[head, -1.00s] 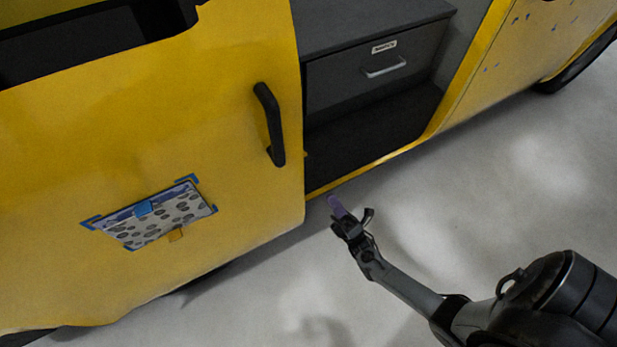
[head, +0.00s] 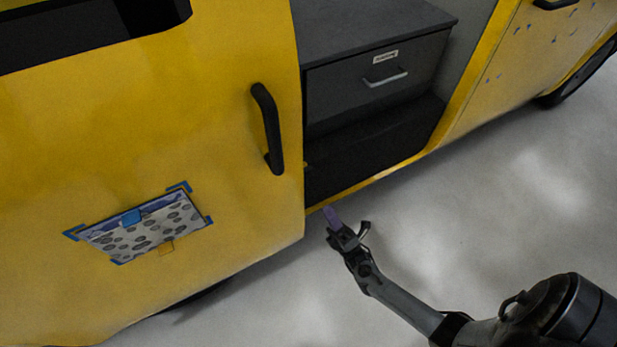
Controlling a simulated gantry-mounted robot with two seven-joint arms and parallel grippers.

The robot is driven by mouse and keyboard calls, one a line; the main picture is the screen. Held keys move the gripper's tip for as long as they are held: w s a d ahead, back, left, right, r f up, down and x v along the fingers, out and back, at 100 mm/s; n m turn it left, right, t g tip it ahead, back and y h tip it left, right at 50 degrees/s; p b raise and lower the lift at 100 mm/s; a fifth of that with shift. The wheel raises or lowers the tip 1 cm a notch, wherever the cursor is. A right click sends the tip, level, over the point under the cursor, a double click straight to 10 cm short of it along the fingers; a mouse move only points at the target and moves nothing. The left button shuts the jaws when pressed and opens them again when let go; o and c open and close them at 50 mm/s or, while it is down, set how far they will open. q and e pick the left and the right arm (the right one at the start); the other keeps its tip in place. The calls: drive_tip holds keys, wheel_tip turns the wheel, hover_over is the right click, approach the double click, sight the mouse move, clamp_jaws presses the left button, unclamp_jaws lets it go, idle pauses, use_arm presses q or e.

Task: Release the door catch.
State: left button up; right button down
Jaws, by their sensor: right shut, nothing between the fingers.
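The yellow van door (head: 225,90) stands open at the left, with an upright black handle (head: 268,128) near its right edge. A tiny yellow piece (head: 304,165) shows at that edge, to the right of the handle's lower end; I cannot tell whether it is the door catch. My left gripper is not in view.
A patterned sheet (head: 146,228) with blue corner pieces is on the door's lower part. Inside the opening is a grey drawer unit (head: 345,90). The yellow sill (head: 378,177) crosses below it. Bare pale floor (head: 480,225) lies to the right.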

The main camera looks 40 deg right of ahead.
use_arm(q)
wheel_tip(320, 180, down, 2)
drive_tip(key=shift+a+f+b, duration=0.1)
drive_tip(key=shift+b, duration=1)
use_arm(e)
drive_tip(key=x, duration=1.3)
drive_tip(key=shift+r, duration=0.1)
